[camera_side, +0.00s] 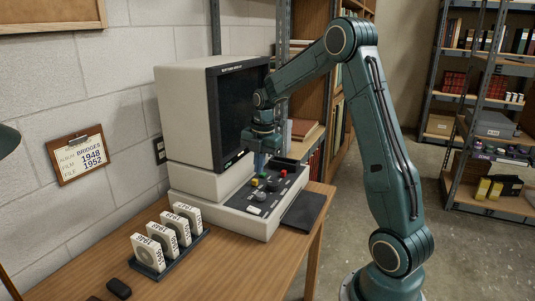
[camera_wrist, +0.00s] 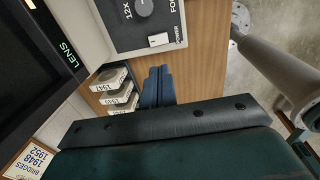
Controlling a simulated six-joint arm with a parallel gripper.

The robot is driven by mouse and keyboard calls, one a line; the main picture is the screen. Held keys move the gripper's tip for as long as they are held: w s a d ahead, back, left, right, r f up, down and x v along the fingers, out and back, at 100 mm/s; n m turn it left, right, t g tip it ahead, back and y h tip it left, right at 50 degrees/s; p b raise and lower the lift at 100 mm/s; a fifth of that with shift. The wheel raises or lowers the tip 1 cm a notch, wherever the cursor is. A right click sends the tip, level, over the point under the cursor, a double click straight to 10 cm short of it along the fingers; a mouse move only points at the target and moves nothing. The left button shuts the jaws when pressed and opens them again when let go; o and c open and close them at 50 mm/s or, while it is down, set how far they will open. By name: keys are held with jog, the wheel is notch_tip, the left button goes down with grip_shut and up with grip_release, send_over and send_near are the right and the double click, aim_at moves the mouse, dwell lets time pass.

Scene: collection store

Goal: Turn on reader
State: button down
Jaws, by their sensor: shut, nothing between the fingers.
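The reader (camera_side: 185,115) is a cream cabinet with a dark screen (camera_side: 238,105) and a sloping front panel (camera_side: 240,198) with knobs and coloured buttons. A white rocker switch beside the word POWER (camera_wrist: 158,40) is on the panel in the wrist view; a white patch (camera_side: 254,210) sits at the panel's near end in the side view. My gripper (camera_side: 260,165) points down over the panel's far part, in front of the screen. Its blue fingers (camera_wrist: 158,73) are together and empty, apart from the switch in the wrist view. I cannot tell whether the tips touch the panel.
Several film boxes (camera_side: 167,238) stand in a dark rack on the wooden table (camera_side: 215,262), left of the reader. A dark flat pad (camera_side: 304,211) lies right of the panel. A small black object (camera_side: 119,288) lies at front. A clipboard (camera_side: 79,157) hangs on the wall.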

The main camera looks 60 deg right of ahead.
aim_at(251, 208)
jog(key=shift+w, duration=0.5)
jog(key=f, duration=0.4)
jog(key=w+f, duration=0.1)
jog(key=f, duration=0.4)
jog(key=w+f, duration=0.1)
jog(key=f, duration=0.3)
jog(key=shift+f, duration=0.4)
